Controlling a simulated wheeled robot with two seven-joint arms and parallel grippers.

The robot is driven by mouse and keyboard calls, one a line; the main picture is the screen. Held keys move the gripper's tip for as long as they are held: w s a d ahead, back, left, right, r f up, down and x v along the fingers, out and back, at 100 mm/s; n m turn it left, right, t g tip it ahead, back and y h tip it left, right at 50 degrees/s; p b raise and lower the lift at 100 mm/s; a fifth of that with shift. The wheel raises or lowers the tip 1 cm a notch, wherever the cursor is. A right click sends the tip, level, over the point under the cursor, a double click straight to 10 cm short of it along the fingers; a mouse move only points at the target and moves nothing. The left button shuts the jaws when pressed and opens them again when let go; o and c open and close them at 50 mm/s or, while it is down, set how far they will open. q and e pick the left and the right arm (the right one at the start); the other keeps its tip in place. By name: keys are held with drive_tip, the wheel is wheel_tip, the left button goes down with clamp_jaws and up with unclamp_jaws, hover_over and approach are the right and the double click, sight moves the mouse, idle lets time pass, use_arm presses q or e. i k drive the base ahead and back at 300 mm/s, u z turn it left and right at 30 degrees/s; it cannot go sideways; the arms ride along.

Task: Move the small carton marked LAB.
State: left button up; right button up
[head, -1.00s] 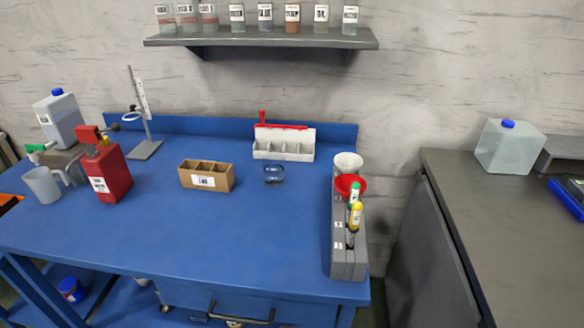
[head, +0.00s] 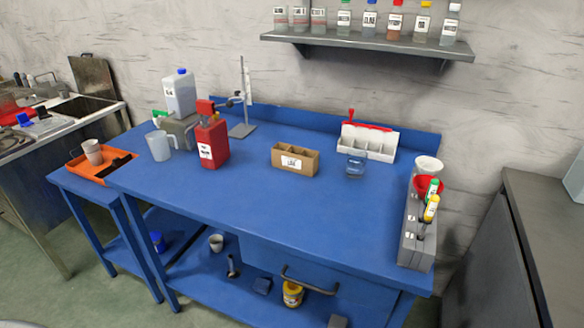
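The small carton marked LAB (head: 295,161) is an open brown box with inner dividers and a white label on its front. It stands upright near the middle of the blue table (head: 250,210). A small clear glass vessel (head: 356,165) stands to its right, apart from it. The lettering on the carton's label is too small to read with certainty. Neither of my grippers shows in the head view.
A red can (head: 212,143) and a clear jug (head: 159,146) stand left of the carton. A white divided caddy (head: 368,143) is behind right. A grey rack (head: 417,237) stands at the right edge. The table's front middle is clear.

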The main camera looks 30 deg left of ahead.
sight(303, 162)
drive_tip(key=z, duration=0.1)
drive_tip(key=k, duration=0.4)
drive_tip(key=u, duration=0.95)
drive_tip(key=i, duration=1)
drive_tip(key=z, duration=1.35)
drive_tip(key=k, duration=1.1)
drive_tip(key=u, duration=0.55)
